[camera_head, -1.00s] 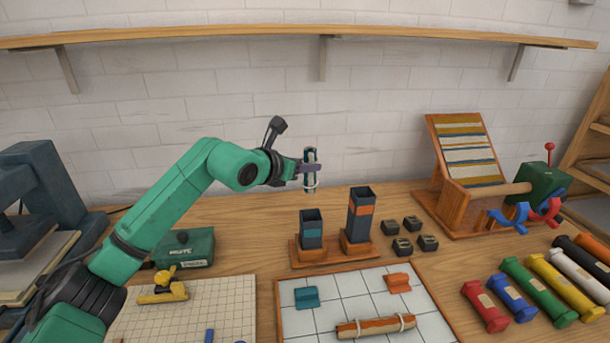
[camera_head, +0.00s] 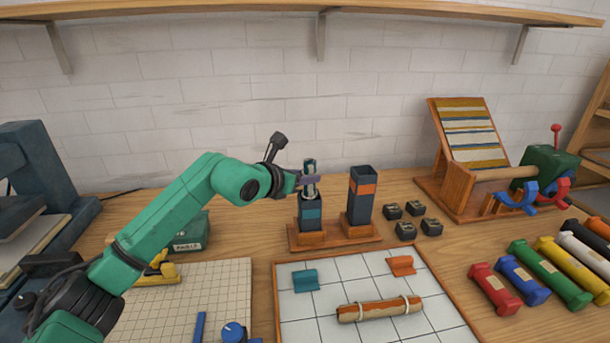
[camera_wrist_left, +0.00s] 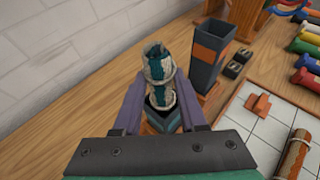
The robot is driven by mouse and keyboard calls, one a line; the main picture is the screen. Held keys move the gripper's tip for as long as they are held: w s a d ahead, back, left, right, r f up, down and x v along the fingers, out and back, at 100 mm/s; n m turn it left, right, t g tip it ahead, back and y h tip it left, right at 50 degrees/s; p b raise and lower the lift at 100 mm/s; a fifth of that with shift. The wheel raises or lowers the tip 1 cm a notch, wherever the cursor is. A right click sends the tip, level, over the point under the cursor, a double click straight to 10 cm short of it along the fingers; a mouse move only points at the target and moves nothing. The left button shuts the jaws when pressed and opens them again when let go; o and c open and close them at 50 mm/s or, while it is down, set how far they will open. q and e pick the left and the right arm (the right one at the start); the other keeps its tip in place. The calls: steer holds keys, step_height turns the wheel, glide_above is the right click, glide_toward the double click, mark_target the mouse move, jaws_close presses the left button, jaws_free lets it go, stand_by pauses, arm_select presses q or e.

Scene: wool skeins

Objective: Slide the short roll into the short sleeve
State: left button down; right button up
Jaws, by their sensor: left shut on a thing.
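The short roll (camera_head: 309,168), teal with pale ties, stands upright in my left gripper (camera_head: 310,180). The gripper is shut around it. In the wrist view the short roll (camera_wrist_left: 159,68) sits between the two purple fingers. The short sleeve (camera_head: 311,220), a dark square tube with a teal band, stands on a wooden base directly below. In the wrist view the short sleeve (camera_wrist_left: 160,124) shows only partly under the roll. My right gripper is not in view.
A taller dark sleeve (camera_head: 362,200) with an orange band stands close on the right. Several small black blocks (camera_head: 405,230) lie beyond it. A longer brown roll (camera_head: 379,309) lies on the framed tile mat (camera_head: 340,278) in front. Several coloured rolls lie at right.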

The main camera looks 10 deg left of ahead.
arm_select(q)
steer(key=shift+f+b, duration=2.2)
steer(key=shift+f, duration=0.6)
steer(key=shift+s, duration=0.1)
steer(key=shift+c, duration=1.9)
jaws_free()
steer(key=shift+f, duration=0.1)
steer(key=b, duration=0.4)
glide_toward(306, 197)
steer(key=v, duration=0.5)
steer(key=shift+s+r+p, duration=0.1)
steer(key=shift+r+p, duration=0.2)
